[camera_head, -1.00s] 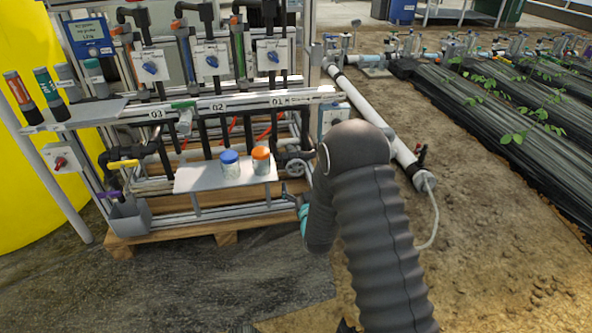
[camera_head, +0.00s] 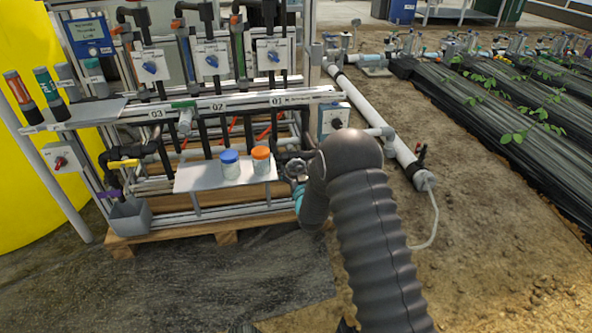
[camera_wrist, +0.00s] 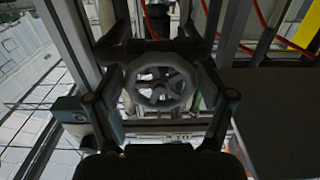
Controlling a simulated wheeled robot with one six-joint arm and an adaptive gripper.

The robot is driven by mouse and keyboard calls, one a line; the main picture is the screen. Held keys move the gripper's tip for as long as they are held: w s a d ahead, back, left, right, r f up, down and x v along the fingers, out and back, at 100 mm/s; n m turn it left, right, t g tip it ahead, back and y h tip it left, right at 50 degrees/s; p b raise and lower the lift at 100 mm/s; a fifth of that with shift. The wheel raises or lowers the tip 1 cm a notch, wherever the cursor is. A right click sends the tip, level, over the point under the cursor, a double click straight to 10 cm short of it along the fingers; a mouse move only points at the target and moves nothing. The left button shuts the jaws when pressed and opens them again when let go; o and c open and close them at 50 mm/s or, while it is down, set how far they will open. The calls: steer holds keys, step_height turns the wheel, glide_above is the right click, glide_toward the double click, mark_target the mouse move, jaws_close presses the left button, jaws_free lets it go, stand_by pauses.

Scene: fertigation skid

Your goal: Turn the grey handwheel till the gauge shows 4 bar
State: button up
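The grey handwheel (camera_wrist: 160,84) is spoked and faces the wrist camera. It sits between the two fingers of my gripper (camera_wrist: 160,80), which are spread on either side of its rim. A gap seems to show between rim and fingers, so I see no firm hold. In the head view the handwheel (camera_head: 296,168) is small and partly covered by my gripper (camera_head: 300,182), low on the skid beside the shelf. I cannot make out the gauge or any reading in either view.
A grey shelf (camera_head: 195,181) left of the handwheel carries a blue-capped jar (camera_head: 230,165) and an orange-capped jar (camera_head: 261,160). A grey box (camera_head: 334,119) and a white pipe (camera_head: 372,115) are close to my arm. Bare floor lies in front of the wooden pallet (camera_head: 180,238).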

steer(key=c, duration=0.5)
steer(key=shift+c, duration=0.2)
steer(key=shift+b, duration=0.35)
steer(key=m+b, duration=0.2)
steer(key=b, duration=0.1)
steer(key=shift+f, duration=0.15)
steer(key=shift+a+r+m+b, duration=0.15)
steer(key=shift+m+b, duration=0.35)
steer(key=shift+m, duration=0.45)
steer(key=shift+r+m+b, duration=0.15)
steer(key=shift+m+b, duration=0.35)
steer(key=shift+m, duration=0.45)
steer(key=o, duration=1.2)
steer(key=shift+c, duration=0.2)
